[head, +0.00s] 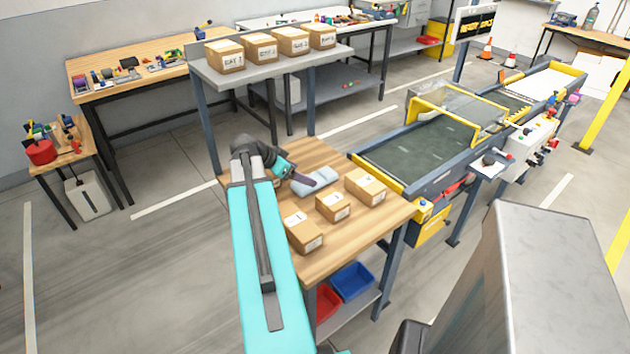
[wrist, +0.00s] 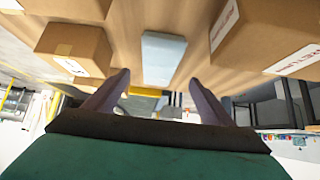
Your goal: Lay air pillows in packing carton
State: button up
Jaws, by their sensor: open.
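A pale blue air pillow (head: 322,174) lies on the wooden bench top (head: 373,222). In the wrist view the pillow (wrist: 163,57) shows as a flat pale block ahead, in line with the gap between my fingers. My gripper (head: 305,180) is open and empty at the left of the pillow, and its two dark fingers (wrist: 158,80) stand apart. Three brown cartons stand on the bench: one at the front (head: 303,232), one in the middle (head: 333,206) and one at the right (head: 366,186). They look closed, and I cannot tell which is the packing carton.
A raised grey shelf (head: 262,78) behind the bench holds several labelled boxes (head: 258,49). A conveyor (head: 425,150) with yellow guards runs at the right. Red (head: 326,301) and blue (head: 352,281) bins sit under the bench.

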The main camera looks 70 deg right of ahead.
aim_at(315, 178)
jog(key=shift+s+d+f, duration=0.25)
jog(key=shift+d+f, duration=0.15)
jog(key=shift+f, duration=0.05)
jog(key=shift+r+p+x, duration=0.25)
jog(key=shift+p+x, duration=0.65)
jog(key=shift+x, duration=1.9)
jog(key=shift+s, duration=0.1)
jog(key=shift+c, duration=0.3)
jog(key=shift+r, duration=0.1)
jog(key=c, duration=1.2)
jog(key=shift+r, duration=0.15)
